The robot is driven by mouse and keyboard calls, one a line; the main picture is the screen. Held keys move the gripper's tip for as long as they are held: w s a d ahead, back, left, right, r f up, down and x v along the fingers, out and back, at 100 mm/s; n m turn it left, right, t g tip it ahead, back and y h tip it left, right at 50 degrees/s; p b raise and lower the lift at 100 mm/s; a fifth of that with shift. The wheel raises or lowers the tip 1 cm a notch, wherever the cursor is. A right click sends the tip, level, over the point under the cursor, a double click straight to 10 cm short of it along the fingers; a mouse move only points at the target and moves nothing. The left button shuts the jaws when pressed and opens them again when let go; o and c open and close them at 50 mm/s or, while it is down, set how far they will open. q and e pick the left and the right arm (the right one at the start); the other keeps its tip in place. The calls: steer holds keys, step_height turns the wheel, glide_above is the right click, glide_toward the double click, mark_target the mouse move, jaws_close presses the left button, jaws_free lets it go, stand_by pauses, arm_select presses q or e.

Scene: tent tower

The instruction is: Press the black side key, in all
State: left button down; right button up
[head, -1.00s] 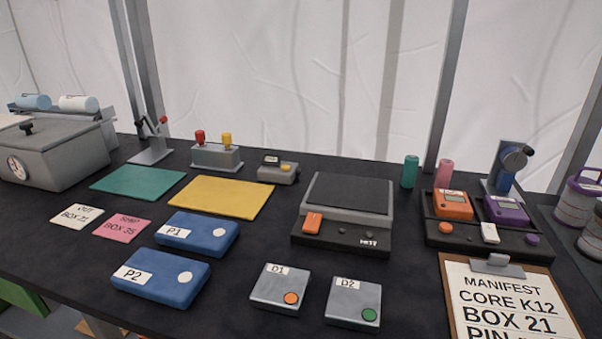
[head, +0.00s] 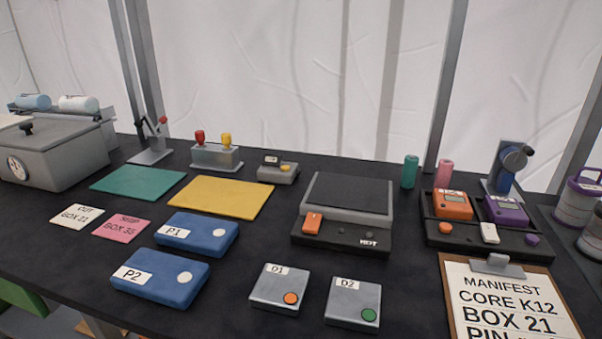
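A grey device (head: 385,221) with a flat dark top (head: 347,192) stands in the middle of the table. Its front carries a large orange key (head: 312,222), small dark round buttons (head: 342,230) and a white label at the right. I cannot tell which part is the black side key. Neither of my grippers is in view.
Blue boxes P1 (head: 196,234) and P2 (head: 161,278), and grey boxes D1 (head: 279,287) and D2 (head: 353,302), lie in front. Right are a dark tray (head: 460,241) with orange and purple devices and a manifest clipboard (head: 510,300). Green (head: 138,183) and yellow (head: 221,197) mats lie left.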

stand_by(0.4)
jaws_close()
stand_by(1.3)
